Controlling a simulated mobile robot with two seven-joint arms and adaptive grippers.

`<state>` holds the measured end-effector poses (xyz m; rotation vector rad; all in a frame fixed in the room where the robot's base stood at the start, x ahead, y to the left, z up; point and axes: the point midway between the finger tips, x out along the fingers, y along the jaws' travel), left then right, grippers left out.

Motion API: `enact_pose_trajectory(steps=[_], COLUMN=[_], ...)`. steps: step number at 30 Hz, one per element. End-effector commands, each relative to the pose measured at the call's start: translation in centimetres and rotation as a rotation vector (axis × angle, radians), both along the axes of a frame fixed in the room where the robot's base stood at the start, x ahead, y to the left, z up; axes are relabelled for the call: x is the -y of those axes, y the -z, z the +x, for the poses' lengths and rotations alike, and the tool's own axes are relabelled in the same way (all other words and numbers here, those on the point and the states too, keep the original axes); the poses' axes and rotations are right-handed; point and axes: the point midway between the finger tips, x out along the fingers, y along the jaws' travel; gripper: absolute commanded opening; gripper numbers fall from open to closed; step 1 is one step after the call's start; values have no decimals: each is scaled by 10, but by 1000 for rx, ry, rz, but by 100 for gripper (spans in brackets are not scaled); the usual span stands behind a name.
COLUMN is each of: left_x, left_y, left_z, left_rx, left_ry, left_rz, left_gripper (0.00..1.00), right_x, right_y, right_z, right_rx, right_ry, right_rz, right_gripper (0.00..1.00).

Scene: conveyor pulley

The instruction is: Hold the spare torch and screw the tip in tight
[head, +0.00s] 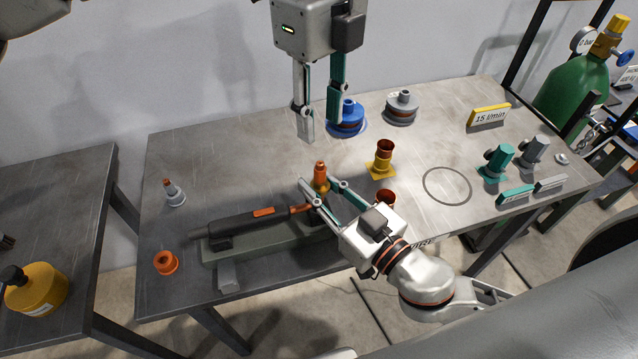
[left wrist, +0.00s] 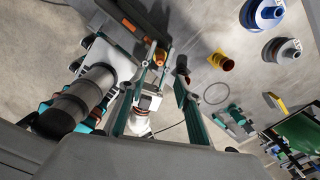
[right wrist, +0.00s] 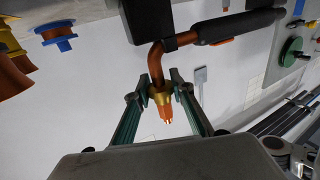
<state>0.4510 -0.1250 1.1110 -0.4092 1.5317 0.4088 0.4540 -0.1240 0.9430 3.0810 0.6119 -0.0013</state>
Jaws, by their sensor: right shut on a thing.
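The torch (head: 250,222) lies in a grey-green cradle (head: 218,255), its dark handle carrying an orange trigger. Its copper neck bends upward to a brass collar and a copper-orange tip (head: 320,168) pointing up. My right gripper (head: 323,194) is shut around the brass collar; the right wrist view shows the tip (right wrist: 167,112) sticking out beyond its fingers. Whether the tip is fully seated cannot be told. My left gripper (head: 319,117) points down, open and empty, above the table and apart from the tip. The left wrist view shows the tip (left wrist: 160,57) beyond its spread fingers.
A copper cup on a yellow base (head: 382,165) and another copper cup (head: 385,197) stand close right of the torch head. Blue (head: 347,122) and grey (head: 402,108) spools stand behind. An orange ring (head: 166,263) and small nozzle (head: 173,194) stand left. The ringed spot (head: 447,186) is empty.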

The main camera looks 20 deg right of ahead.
Motion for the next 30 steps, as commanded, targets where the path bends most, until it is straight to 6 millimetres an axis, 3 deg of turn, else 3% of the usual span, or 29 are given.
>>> enact_pose_trajectory(steps=[5, 24, 30], left_x=[0, 0, 0], left_y=[14, 98, 113], left_z=[0, -1, 0], left_rx=[-3, -2, -1], left_ry=[-5, -3, -4], left_rz=[1, 0, 0], left_gripper=[33, 33, 33], right_x=[0, 0, 0], right_y=[0, 0, 0], right_z=[0, 0, 0], right_rx=[0, 0, 0], right_ry=[0, 0, 0], right_rz=[0, 0, 0], right_gripper=[0, 0, 0])
